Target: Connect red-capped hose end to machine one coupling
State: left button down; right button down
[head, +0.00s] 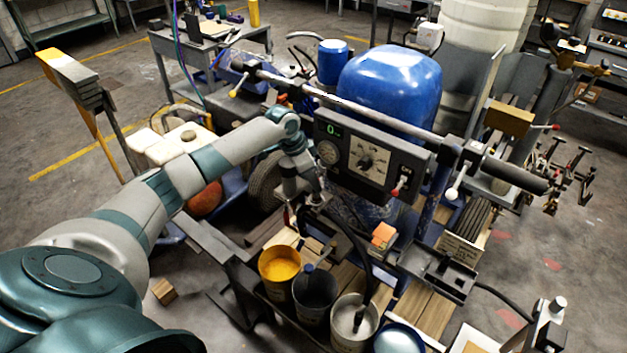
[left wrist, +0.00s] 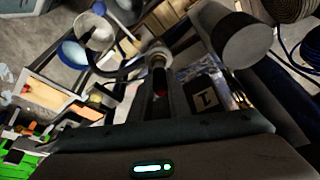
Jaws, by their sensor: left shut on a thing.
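My left gripper (head: 303,208) reaches down in front of the striper's control panel (head: 365,160). In the left wrist view my left gripper (left wrist: 163,98) is shut on a dark hose end with a small red part (left wrist: 161,78) between the fingers. A pale round metal fitting (left wrist: 157,55) sits just beyond the fingertips, in line with the red part. I cannot tell whether they touch. A plate marked "1" (left wrist: 203,97) is right of the fingers. In the head view a black hose (head: 350,240) curves right of the gripper. The grip itself is mostly hidden there. My right gripper is not in view.
Yellow (head: 279,265), dark (head: 314,290) and whitish (head: 354,320) buckets stand close in front of the gripper. A blue tank (head: 390,85) rises behind the panel. An orange-topped block (head: 383,236) lies to the right. A thick grey cylinder (left wrist: 238,38) is near the fingers.

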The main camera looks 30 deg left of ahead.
pick_arm(q)
jog(key=shift+f, duration=0.5)
jog(key=c, duration=1.6)
grip_release()
jog(key=o, duration=0.3)
jog(key=shift+o, duration=0.2)
jog(key=p+v, duration=0.7)
jog(key=shift+f, duration=0.1)
